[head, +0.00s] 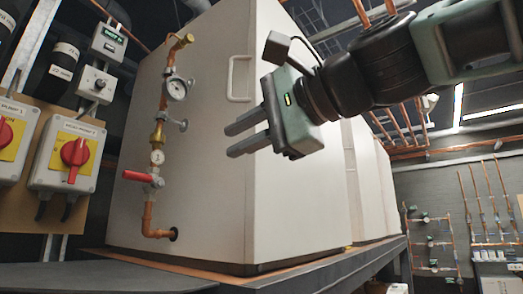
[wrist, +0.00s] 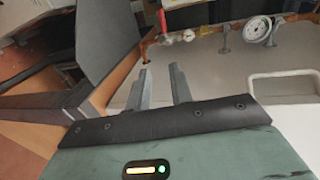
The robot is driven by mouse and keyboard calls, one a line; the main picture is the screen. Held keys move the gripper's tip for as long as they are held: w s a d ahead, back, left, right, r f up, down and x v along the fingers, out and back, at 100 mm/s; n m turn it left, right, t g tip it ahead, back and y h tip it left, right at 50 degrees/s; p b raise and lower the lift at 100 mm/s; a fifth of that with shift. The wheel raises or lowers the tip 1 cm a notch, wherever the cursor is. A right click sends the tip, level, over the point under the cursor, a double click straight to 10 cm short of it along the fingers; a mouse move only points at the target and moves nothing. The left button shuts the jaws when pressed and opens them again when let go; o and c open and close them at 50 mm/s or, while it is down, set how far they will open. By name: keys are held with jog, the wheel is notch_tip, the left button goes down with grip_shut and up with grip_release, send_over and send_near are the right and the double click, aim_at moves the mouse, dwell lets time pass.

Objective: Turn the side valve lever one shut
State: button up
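The side valve lever (head: 139,177) is a red handle on the copper pipe at the left side of the white cabinet. It points left, roughly level and across the upright pipe. In the wrist view the red lever (wrist: 163,22) shows at the top, beyond the fingers. My gripper (head: 228,141) is in front of the cabinet, to the right of and above the lever and apart from it. Its two fingers (wrist: 160,88) are spread with a gap between them, and nothing is between them.
The pipe carries a large gauge (head: 176,89) above and a small gauge (head: 157,157) just over the lever. A white cabinet handle (head: 240,79) is behind my gripper. Red rotary switches (head: 74,152) are on the left wall. The space between gripper and pipe looks clear.

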jog(key=shift+f+b+v, duration=0.15)
jog(key=shift+b+v, duration=0.7)
jog(key=shift+b, duration=0.35)
jog(key=shift+f+b+v, duration=0.2)
jog(key=shift+b+v, duration=0.65)
jog(key=shift+b, duration=0.35)
jog(key=shift+d, duration=0.1)
notch_tip(320, 180, down, 32)
jog(key=w+n+g+h, duration=0.1)
jog(key=n+g+h, duration=0.4)
jog(key=n+h, duration=0.1)
jog(key=s+d+f+n+g+h, duration=0.25)
jog(key=s+d+f, duration=0.2)
jog(key=f, duration=0.35)
jog(key=s+d+f+n+g+h, duration=0.15)
jog(key=s+d+f+n, duration=0.3)
jog(key=f, duration=0.45)
jog(key=s+d+f+n+g+h, duration=0.1)
jog(key=s+d+f+n+h, duration=0.15)
jog(key=s+d+f, duration=0.4)
notch_tip(320, 180, up, 17)
jog(key=w+a+p, duration=0.2)
jog(key=a+p, duration=0.1)
jog(key=p, duration=1.5)
jog(key=shift+y, duration=0.35)
